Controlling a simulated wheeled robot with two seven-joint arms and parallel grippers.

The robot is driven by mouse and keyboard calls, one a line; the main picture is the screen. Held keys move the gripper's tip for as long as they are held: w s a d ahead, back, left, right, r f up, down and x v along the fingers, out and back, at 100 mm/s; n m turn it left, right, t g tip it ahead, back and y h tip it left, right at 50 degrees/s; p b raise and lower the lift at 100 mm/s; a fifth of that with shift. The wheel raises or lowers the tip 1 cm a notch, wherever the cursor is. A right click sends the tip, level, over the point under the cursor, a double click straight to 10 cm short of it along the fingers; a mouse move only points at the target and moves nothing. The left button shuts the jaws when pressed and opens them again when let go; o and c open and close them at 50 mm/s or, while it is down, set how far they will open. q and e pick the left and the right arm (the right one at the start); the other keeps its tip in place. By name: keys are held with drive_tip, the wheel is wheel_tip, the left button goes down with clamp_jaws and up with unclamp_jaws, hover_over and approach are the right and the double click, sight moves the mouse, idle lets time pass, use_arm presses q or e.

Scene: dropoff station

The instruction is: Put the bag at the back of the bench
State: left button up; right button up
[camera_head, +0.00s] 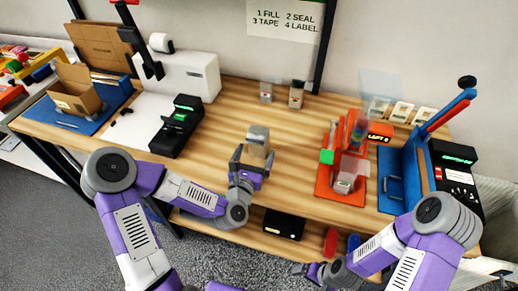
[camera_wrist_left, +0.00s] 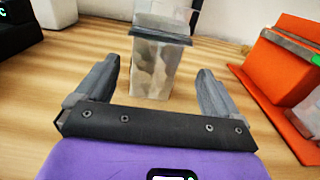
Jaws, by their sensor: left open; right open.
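A small translucent bag (camera_head: 258,138) with greyish contents stands upright on the middle of the wooden bench (camera_head: 218,160). In the left wrist view the bag (camera_wrist_left: 152,68) has a dark band near its top and clear film above. My left gripper (camera_head: 250,168) is at the near side of the bag, open. In the left wrist view the fingers of my left gripper (camera_wrist_left: 156,78) point toward the bag, one on each side, with gaps on both sides. My right gripper (camera_head: 308,270) is low in front of the bench, open and away from the bag.
Two similar bags (camera_head: 266,92) (camera_head: 296,95) stand at the back edge near the wall. A black device (camera_head: 177,126) and a white machine (camera_head: 188,75) are to the left. An orange stand (camera_head: 345,175) and a blue holder (camera_head: 394,180) are to the right. Bare wood lies behind the bag.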

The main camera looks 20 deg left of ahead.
sight(256, 148)
use_arm(q)
drive_tip(key=shift+w+b, duration=0.35)
drive_tip(key=shift+b, duration=0.3)
drive_tip(key=w, duration=0.1)
drive_tip(key=w+b, duration=0.1)
drive_tip(key=w, duration=0.2)
drive_tip(key=shift+w+a+f, duration=0.2)
drive_tip(key=shift+w+f, duration=0.15)
drive_tip(key=shift+f, duration=0.05)
drive_tip(key=shift+w, duration=0.35)
drive_tip(key=c, duration=1)
drive_tip(key=shift+r, duration=0.15)
drive_tip(key=shift+c, duration=0.2)
